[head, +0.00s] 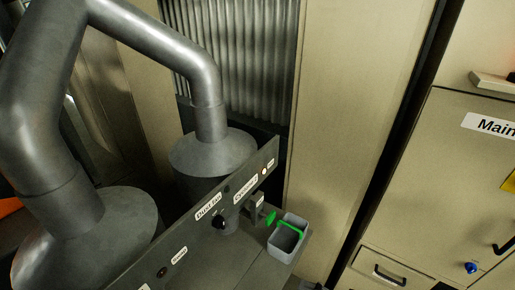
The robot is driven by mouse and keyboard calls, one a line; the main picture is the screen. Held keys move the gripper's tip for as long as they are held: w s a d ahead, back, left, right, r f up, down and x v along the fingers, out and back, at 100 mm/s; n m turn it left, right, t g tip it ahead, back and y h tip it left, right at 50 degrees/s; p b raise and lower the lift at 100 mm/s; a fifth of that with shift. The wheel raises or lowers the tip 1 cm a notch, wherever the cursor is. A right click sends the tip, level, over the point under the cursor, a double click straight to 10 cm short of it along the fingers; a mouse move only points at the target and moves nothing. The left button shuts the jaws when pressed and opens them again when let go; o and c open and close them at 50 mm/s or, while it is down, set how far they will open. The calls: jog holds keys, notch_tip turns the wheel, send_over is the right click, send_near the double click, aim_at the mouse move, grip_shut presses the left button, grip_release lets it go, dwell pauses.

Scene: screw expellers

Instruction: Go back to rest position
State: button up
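My gripper and arm are not in the head view, so I cannot see where they stand or whether the gripper is open. The head view shows a dark grey control panel (205,232) with labels, a black knob (218,222) and a small lit lamp (264,171). Beside its right end is a small grey open box (287,238) with a green handle or strip (289,230) across it. A green round part (270,217) sits just left of the box, by a small grey block on the panel.
Large grey pipes (160,48) with conical hoods (212,152) fill the left. A tall beige column (352,120) stands behind the box. A beige cabinet (450,170) with a "Main" label (492,125), black handles and a blue knob (471,268) is at the right.

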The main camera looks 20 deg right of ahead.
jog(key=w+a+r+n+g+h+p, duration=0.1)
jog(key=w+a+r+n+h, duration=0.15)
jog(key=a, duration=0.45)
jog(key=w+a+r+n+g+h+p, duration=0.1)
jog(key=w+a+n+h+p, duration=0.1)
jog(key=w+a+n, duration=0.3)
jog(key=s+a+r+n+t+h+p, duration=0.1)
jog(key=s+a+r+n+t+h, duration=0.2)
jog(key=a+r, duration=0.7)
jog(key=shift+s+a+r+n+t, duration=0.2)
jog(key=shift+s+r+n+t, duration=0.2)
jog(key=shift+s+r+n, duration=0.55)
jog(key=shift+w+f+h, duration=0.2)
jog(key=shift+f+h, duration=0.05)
